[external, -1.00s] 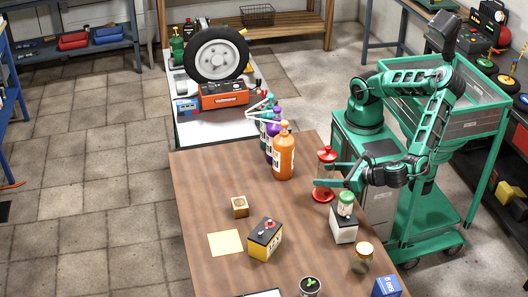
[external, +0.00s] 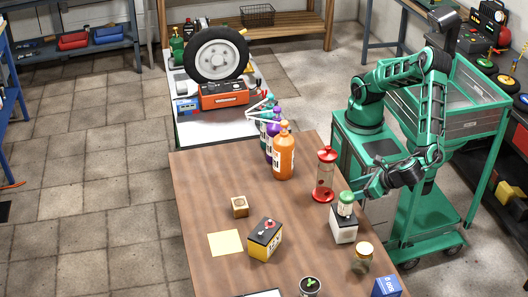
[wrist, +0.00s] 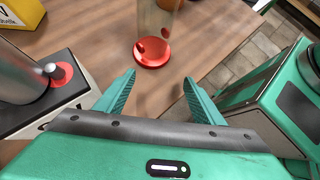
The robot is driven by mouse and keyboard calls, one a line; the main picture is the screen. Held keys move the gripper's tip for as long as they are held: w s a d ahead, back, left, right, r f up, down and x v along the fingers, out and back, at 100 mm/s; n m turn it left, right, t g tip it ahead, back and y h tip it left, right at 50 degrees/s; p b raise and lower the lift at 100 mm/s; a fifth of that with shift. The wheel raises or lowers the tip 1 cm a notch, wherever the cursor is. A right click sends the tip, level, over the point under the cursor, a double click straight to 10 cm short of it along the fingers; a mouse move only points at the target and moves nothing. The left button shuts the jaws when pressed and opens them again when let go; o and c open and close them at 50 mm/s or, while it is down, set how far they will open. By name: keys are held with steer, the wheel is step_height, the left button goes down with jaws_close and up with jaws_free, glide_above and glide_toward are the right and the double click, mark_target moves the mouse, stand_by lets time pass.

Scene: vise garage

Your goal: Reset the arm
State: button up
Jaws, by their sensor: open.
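My gripper (external: 362,188) is beside the right edge of the wooden table, open and empty. In the wrist view its two green fingers (wrist: 160,78) are spread apart with nothing between them. A clear cylinder with a red cap and red base (external: 324,180) stands upright on the table, to the left of and behind my gripper. In the wrist view it stands beyond the fingertips, its red base (wrist: 152,55) apart from them and its top cut off.
The wooden table (external: 205,195) also holds an orange bottle (external: 284,155), a yellow-black battery (external: 264,240) and a lidded jar (external: 363,258). The table's left part is fairly clear.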

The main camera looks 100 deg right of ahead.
steer(key=s+d+g, duration=0.1)
steer(key=s+g, duration=0.1)
steer(key=s, duration=0.4)
steer(key=w+d+r+m+g+h, duration=0.1)
steer(key=d, duration=0.5)
steer(key=w+d+r+m+g+h, duration=0.1)
steer(key=w+d, duration=0.1)
steer(key=d, duration=0.5)
steer(key=w+d+r+m+g+h, duration=0.1)
steer(key=w+d+m, duration=0.1)
steer(key=d, duration=0.5)
steer(key=shift+d+r+h, duration=0.1)
steer(key=shift+d+h, duration=0.05)
steer(key=shift+h, duration=0.15)
steer(key=s+d+r+m+g+y, duration=0.1)
steer(key=d+r+m+g+y, duration=0.3)
steer(key=d, duration=0.6)
steer(key=s+d+f+m+g, duration=0.1)
steer(key=d+m, duration=0.5)
steer(key=d, duration=0.3)
steer(key=s+d+r+m+g+y, duration=0.1)
steer(key=d+r+m+g+y, duration=0.2)
steer(key=d, duration=0.7)
steer(key=s+d+r+m+t+y, duration=0.2)
steer(key=s+d+m+t+y, duration=0.2)
steer(key=m, duration=1.2)
steer(key=s+d+t, duration=0.2)
steer(key=d, duration=0.1)
steer(key=shift+r+t, duration=0.15)
steer(key=shift+t, duration=0.15)
